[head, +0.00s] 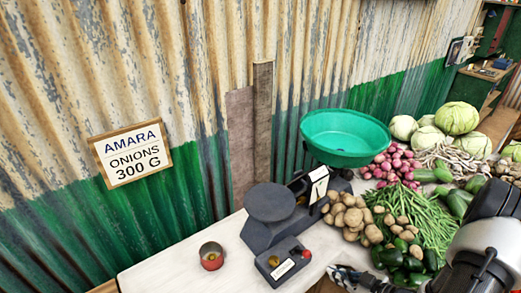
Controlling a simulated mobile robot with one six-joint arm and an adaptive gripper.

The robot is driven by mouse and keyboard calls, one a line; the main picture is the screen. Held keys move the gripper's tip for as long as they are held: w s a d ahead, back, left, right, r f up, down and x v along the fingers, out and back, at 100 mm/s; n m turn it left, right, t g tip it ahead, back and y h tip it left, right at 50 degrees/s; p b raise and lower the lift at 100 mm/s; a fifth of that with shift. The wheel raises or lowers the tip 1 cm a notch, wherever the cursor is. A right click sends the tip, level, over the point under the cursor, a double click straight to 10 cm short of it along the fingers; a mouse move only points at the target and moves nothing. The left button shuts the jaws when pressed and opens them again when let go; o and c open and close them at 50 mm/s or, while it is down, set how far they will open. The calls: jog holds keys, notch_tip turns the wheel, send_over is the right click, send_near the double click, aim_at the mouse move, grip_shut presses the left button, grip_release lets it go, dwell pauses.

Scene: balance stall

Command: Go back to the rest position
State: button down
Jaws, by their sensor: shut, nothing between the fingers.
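My gripper (346,274) is at the bottom edge, right of centre, partly cut off by the frame. It is shut with nothing seen in it, near the front of the counter and to the right of the scale's front block. My arm comes in from the lower right corner. The dark balance scale (262,233) stands on the white counter (150,272). Its round dark plate (269,203) is bare. Its green pan (344,135) is at the right, looks empty, and sits higher in the picture than the plate.
A small metal cup (211,256) stands left of the scale. Potatoes (348,215), onions (391,165), green beans (428,212), dark green vegetables (403,255) and cabbages (457,116) crowd the right side. A wall sign (130,153) reads "AMARA ONIONS 300 G". The counter's left end is mostly clear.

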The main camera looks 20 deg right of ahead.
jog(key=w+d+r+g+h, duration=0.3)
jog(key=w+d+r+h, duration=0.25)
jog(key=r, duration=0.25)
jog(key=a+r+m+g+h, duration=0.1)
jog(key=a+r+m+h, duration=0.25)
jog(key=r, duration=1.05)
jog(key=s+a+r+m+g+y, duration=0.1)
jog(key=s+a+r+y, duration=0.1)
jog(key=s+a+r, duration=0.3)
jog(key=s+a+r+m+g+y, duration=0.1)
jog(key=s+a+r, duration=0.3)
jog(key=s+a, duration=0.9)
jog(key=a+y, duration=0.1)
jog(key=a, duration=0.4)
jog(key=shift+r+m, duration=0.35)
jog(key=shift+r, duration=0.05)
jog(key=shift+a, duration=0.1)
